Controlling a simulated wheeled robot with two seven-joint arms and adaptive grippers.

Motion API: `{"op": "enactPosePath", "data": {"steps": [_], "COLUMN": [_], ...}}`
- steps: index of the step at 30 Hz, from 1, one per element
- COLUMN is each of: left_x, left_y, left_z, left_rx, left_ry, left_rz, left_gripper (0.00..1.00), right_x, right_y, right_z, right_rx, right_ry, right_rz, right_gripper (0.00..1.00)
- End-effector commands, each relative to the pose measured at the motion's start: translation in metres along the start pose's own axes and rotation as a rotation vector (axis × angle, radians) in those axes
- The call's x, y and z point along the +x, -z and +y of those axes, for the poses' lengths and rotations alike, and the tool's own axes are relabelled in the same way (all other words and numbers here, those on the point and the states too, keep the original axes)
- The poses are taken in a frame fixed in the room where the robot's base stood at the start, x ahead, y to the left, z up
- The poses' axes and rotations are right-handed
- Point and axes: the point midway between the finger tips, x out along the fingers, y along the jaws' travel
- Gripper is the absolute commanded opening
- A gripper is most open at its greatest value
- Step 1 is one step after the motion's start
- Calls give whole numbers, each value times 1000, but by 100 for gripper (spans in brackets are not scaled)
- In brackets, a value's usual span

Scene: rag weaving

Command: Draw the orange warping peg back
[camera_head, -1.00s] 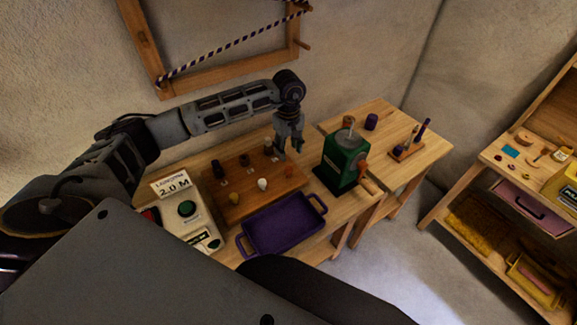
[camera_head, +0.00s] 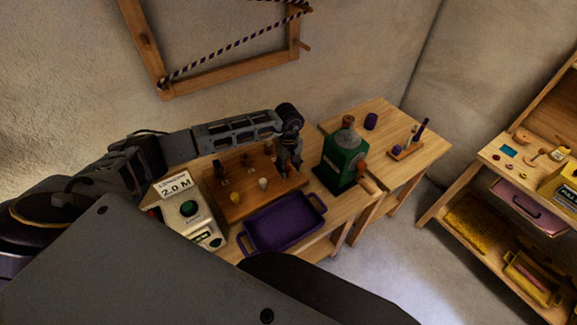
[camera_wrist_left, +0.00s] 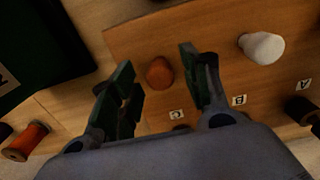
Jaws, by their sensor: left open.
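The orange warping peg (camera_wrist_left: 159,73) stands on the wooden peg board (camera_wrist_left: 205,20), near the label C. In the left wrist view it lies between the two spread fingers of my left gripper (camera_wrist_left: 156,62), with a gap on each side. In the head view my left gripper (camera_head: 290,168) is low over the right end of the board (camera_head: 235,212) and mostly hides this peg. A white peg (camera_head: 263,184) and a yellow peg (camera_head: 234,197) stand along the board's front. Darker pegs stand in the back row. My right gripper is not in view.
A green crank machine (camera_head: 343,160) stands close to the right of my gripper. A purple tray (camera_head: 283,222) lies in front of the board. A control box (camera_head: 188,210) with a green button and a "2.0 M" sign (camera_head: 174,185) stands left.

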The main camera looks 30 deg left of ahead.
Motion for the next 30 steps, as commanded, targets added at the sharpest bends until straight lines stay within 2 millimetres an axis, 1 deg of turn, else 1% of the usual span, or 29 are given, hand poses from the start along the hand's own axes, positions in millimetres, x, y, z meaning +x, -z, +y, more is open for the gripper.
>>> {"op": "enactPosePath", "data": {"steps": [5, 6, 15, 17, 24, 26, 30], "left_x": [0, 0, 0, 0, -2, -6, -20], "left_y": [0, 0, 0, 0, 0, 0, 2], "left_z": [0, 0, 0, 0, 0, 0, 1], "left_rx": [0, 0, 0, 0, 0, 0, -2], "left_ry": [0, 0, 0, 0, -1, -2, -4], "left_rz": [0, 0, 0, 0, 0, 1, 3], "left_gripper": [47, 46, 7, 0, 0, 0, 0], "right_x": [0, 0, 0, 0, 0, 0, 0], "right_y": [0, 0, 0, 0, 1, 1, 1], "right_z": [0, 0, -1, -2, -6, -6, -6], "right_rx": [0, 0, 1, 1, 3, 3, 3], "right_ry": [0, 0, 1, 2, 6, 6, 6], "right_rz": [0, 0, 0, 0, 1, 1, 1], "right_gripper": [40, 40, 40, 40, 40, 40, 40]}}
